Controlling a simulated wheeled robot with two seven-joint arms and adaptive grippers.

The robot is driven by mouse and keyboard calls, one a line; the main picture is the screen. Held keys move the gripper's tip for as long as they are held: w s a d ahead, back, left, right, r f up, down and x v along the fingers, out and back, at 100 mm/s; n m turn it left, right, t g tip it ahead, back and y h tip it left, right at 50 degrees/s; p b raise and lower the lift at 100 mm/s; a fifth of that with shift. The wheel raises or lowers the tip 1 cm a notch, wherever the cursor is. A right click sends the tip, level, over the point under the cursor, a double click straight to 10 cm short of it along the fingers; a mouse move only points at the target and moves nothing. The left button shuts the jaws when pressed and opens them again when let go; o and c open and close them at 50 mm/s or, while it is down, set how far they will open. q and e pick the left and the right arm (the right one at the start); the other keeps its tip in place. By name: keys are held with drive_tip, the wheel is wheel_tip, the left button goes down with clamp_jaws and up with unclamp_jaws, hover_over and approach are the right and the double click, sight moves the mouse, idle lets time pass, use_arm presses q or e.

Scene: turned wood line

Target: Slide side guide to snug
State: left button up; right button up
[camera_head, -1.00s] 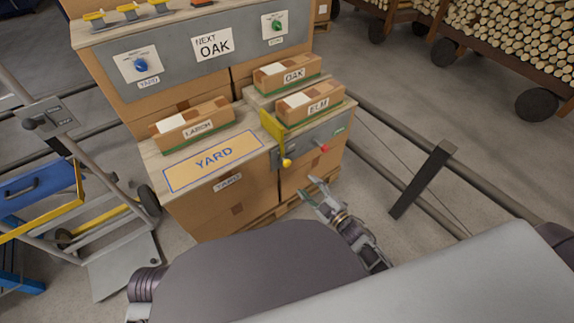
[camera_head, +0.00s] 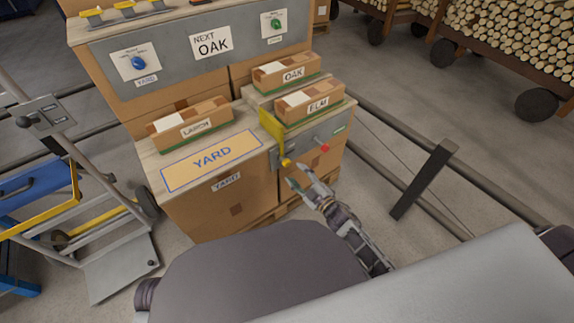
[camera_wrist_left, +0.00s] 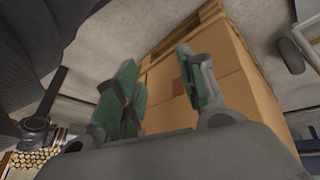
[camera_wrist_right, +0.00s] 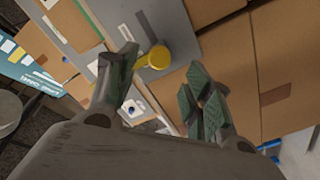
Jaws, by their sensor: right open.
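The yellow side guide (camera_head: 271,133) stands upright on the bench top, between the LARCH box and the ELM box. Its yellow knob (camera_head: 286,163) sticks out at the front face and also shows in the right wrist view (camera_wrist_right: 157,57). My right gripper (camera_head: 297,175) is open just in front of and below the knob, with nothing between its fingers. In the right wrist view the knob lies beyond the fingertips, between their lines. My left gripper (camera_wrist_left: 157,63) is open and empty near the cartons; it does not show in the head view.
Boxes marked LARCH (camera_head: 192,127), ELM (camera_head: 310,104) and OAK (camera_head: 288,73) rest on the bench. A red knob (camera_head: 324,148) sits right of the yellow one. A hand truck (camera_head: 100,200) stands at left, a dark post (camera_head: 422,180) at right.

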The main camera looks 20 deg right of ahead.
sight(288, 164)
drive_tip(key=b+x, duration=0.1)
drive_tip(key=x, duration=0.4)
drive_tip(key=shift+b+x, duration=0.4)
drive_tip(key=shift+x, duration=0.45)
use_arm(q)
drive_tip(key=shift+t+h, duration=0.3)
drive_tip(key=shift+t, duration=0.1)
drive_tip(key=f, duration=0.2)
drive_tip(key=d+f, duration=0.1)
drive_tip(key=f, duration=0.1)
drive_tip(key=shift+w+f, duration=0.15)
drive_tip(key=shift+f, duration=0.1)
use_arm(e)
drive_tip(key=shift+w+a, duration=0.1)
drive_tip(key=shift+w, duration=0.2)
use_arm(q)
drive_tip(key=shift+w, duration=0.1)
drive_tip(key=shift+w+r, duration=0.1)
drive_tip(key=shift+r, duration=0.15)
use_arm(e)
clamp_jaws()
